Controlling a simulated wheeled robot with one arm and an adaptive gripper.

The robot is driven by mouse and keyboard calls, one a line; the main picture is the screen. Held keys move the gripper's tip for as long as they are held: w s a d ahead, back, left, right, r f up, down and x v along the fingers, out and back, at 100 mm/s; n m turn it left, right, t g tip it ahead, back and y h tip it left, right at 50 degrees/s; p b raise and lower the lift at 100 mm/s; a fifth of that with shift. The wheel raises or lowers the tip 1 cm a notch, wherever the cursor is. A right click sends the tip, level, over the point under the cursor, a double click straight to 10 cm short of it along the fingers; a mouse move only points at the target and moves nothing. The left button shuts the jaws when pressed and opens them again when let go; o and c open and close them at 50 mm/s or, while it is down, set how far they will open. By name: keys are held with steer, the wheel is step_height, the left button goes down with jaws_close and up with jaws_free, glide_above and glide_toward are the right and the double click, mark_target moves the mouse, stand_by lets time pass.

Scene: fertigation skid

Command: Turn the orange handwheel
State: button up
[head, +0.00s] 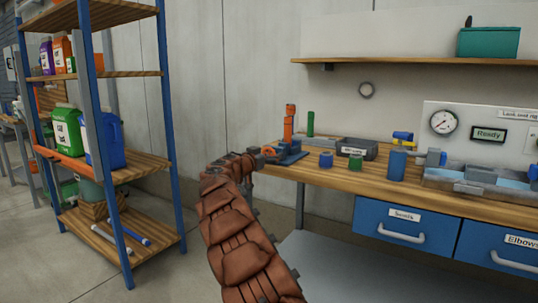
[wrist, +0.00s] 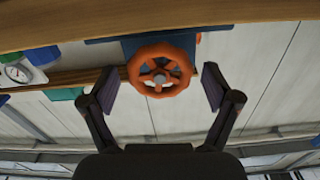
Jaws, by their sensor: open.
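The orange handwheel (wrist: 141,77) faces me in the wrist view, a round rim with spokes and a pale hub, in front of a blue body (wrist: 129,46). My gripper (wrist: 160,86) is open, with one dark finger on each side of the wheel. Gaps show between the fingers and the rim, and how far the tips reach in depth is hard to tell. In the head view the handwheel (head: 268,151) is small and partly hidden by the end of my arm, at the bench's left end beside a blue base (head: 292,158).
The wooden bench (head: 330,174) holds an upright orange part (head: 289,124), a dark bin (head: 357,148), blue and green caps, and a gauge panel (head: 465,123) at right. A blue-framed shelf (head: 140,161) with jugs stands at left. Open floor lies between shelf and bench.

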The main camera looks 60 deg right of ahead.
steer(key=shift+c, duration=0.3)
steer(key=c, duration=1)
steer(key=shift+d, duration=0.25)
steer(key=shift+c, duration=0.4)
steer(key=shift+a+f, duration=0.15)
